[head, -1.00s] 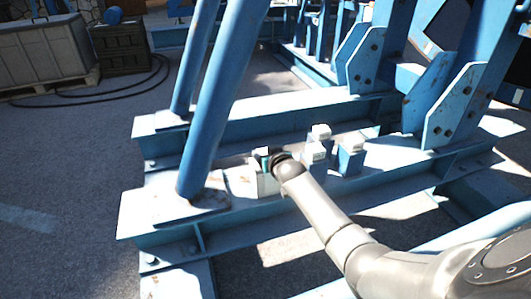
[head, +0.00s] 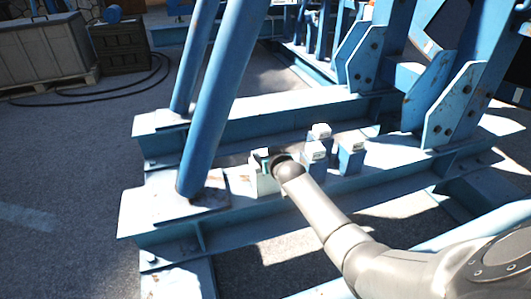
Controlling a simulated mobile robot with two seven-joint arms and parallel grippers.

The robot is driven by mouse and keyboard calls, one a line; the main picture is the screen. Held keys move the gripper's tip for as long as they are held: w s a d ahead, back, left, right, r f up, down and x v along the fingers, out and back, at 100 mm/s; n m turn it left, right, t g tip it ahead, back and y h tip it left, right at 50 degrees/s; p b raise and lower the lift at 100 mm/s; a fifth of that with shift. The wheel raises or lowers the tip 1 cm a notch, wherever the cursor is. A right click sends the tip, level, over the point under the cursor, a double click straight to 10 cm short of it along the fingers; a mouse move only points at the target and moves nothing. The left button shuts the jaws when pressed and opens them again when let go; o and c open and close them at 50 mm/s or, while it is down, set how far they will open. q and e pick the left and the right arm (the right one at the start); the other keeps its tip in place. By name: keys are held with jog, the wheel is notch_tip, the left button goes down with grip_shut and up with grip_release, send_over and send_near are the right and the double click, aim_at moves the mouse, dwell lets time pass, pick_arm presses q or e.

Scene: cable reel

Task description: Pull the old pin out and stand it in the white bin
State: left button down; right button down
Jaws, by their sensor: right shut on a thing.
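My right gripper (head: 271,161) is at the pale box (head: 262,182), which looks like the white bin, on the blue steel frame. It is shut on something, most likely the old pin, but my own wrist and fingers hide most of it. I cannot tell whether the pin is inside or above the box. Blue blocks with white tops stand just right of the gripper: one at the back (head: 320,131), one in front of it (head: 314,151) and one farther right (head: 352,147). My left gripper is not in view.
A thick blue slanted post (head: 222,95) rises from a base plate left of the gripper. Blue gusset plates (head: 455,105) stand at the right. Crates (head: 45,55) and a black cable lie at the far left. The asphalt at left is clear.

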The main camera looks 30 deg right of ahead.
jog(key=shift+f, duration=0.1)
dwell(0.7)
jog(key=shift+c, duration=2.2)
grip_release()
jog(key=o, duration=0.4)
jog(key=shift+f, duration=0.2)
jog(key=shift+s+a+r+p, duration=0.1)
jog(key=shift+s+r+p, duration=0.2)
jog(key=shift+s+p, duration=0.35)
jog(key=p+v, duration=0.9)
jog(key=v, duration=0.5)
